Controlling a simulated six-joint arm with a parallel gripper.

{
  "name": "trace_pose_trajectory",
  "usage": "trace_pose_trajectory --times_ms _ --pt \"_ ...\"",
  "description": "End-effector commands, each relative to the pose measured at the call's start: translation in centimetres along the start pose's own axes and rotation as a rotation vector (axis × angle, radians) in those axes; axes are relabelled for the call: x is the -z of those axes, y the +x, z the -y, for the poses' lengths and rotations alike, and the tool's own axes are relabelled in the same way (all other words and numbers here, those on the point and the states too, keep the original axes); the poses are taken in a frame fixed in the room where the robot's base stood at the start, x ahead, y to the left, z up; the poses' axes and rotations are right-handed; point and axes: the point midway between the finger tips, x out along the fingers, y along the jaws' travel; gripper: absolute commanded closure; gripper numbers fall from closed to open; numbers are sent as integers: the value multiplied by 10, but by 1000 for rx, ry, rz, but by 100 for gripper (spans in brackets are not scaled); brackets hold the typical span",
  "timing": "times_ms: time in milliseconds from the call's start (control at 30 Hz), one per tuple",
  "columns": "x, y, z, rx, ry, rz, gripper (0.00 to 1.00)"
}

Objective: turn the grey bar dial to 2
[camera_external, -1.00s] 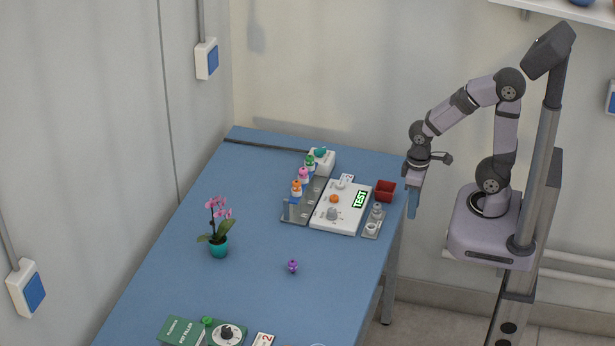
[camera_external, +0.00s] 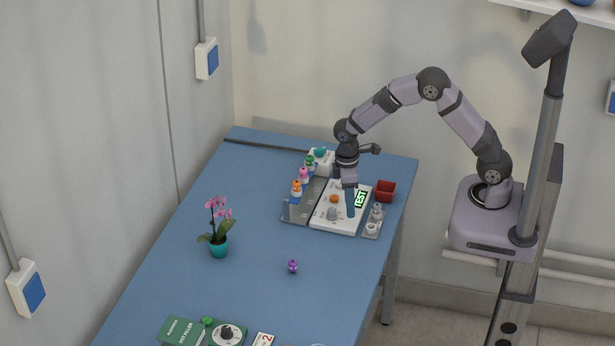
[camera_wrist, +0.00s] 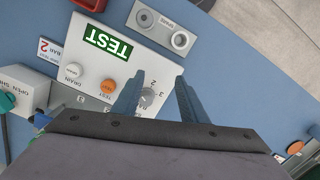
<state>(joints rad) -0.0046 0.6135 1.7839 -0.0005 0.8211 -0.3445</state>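The grey bar dial (camera_external: 332,214) is a round grey knob on the white panel (camera_external: 321,226), at the panel's near end. In the wrist view the dial (camera_wrist: 147,98) shows partly behind a finger, with the digits 2 and 3 printed beside it. I cannot read its exact setting. My gripper (camera_wrist: 159,80) is open and empty, its two blue fingers reaching over the panel. In the wrist view the dial appears between the fingers, nearer the left one. In the outside view the gripper (camera_external: 349,208) is above the panel, slightly right of the dial; contact is not visible.
The table's middle is mostly clear.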

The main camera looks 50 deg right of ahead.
Motion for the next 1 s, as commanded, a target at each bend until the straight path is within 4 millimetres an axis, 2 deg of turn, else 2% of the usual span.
trace_pose_trajectory --times_ms 33,67,167,300,500,767,1000 --pt "27 -18 -10 -21 -103 -50 61" --pt "39 -30 -14 -34 -171 -75 61" --pt "56 -51 -20 -60 -380 -102 61" --pt "50 -52 -18 -55 -613 -73 61" --pt "47 -52 -17 -53 -795 -58 61" --pt "47 -50 -17 -53 -831 -57 61" --pt "48 -30 -17 -51 -829 -54 61"
